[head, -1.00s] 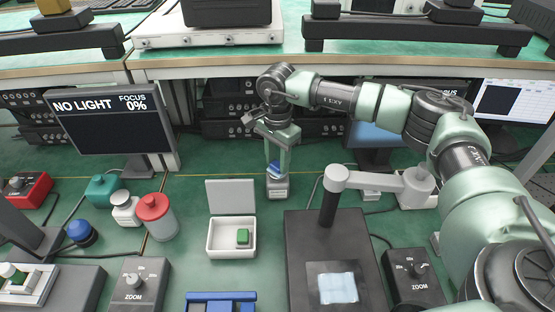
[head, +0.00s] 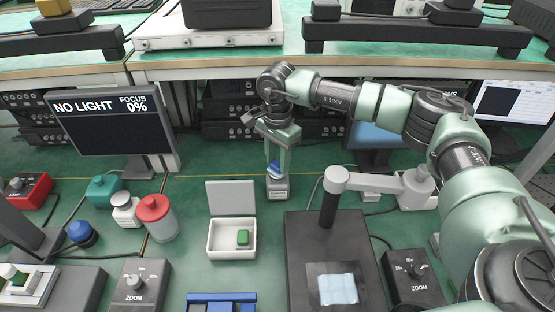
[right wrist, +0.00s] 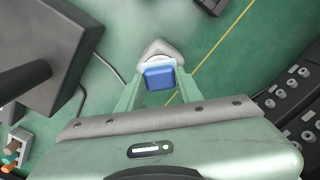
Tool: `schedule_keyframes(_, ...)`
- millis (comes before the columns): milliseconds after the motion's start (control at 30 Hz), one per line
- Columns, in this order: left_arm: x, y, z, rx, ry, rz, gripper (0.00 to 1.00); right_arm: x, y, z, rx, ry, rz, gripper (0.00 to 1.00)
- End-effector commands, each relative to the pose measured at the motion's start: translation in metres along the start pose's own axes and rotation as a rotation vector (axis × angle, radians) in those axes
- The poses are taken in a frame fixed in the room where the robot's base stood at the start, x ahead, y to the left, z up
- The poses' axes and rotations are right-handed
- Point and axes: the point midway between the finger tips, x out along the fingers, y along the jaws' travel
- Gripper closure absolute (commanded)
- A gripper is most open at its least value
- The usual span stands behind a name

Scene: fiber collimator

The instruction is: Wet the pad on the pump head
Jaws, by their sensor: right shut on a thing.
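My right gripper (head: 274,168) points down at the back middle of the green bench in the head view. It is shut on a small blue pad (right wrist: 158,77), which also shows in the head view (head: 272,168). Directly below the pad stands a small pale grey dispenser with a label (head: 278,190), which looks like the pump. In the right wrist view its grey rounded top (right wrist: 161,48) shows just beyond the pad. The pad is at or just above the pump head; I cannot tell whether they touch. My left gripper is not in view.
A red-lidded jar (head: 157,216) is to the left. A dark stand with a grey post and arm (head: 328,230) is to the right. A monitor (head: 112,120) reads NO LIGHT, FOCUS 0%.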

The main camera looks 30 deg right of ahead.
Motion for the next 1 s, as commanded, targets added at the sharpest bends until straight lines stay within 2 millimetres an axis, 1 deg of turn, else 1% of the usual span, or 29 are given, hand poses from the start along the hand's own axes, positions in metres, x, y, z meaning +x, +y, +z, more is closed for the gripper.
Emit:
schedule_keyframes(33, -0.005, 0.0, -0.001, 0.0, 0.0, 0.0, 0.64, -0.007, 0.0, 0.0, 0.0, 0.0, -0.001, 0.97)
schedule_keyframes(100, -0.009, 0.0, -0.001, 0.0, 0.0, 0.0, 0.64, -0.013, 0.0, 0.0, 0.001, 0.001, -0.001, 0.97)
schedule_keyframes(700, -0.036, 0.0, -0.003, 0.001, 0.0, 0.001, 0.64, -0.061, -0.001, 0.0, 0.001, 0.0, -0.003, 0.97)
schedule_keyframes(1000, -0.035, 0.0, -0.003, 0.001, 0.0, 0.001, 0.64, -0.062, 0.0, -0.001, 0.001, 0.0, -0.003, 0.97)
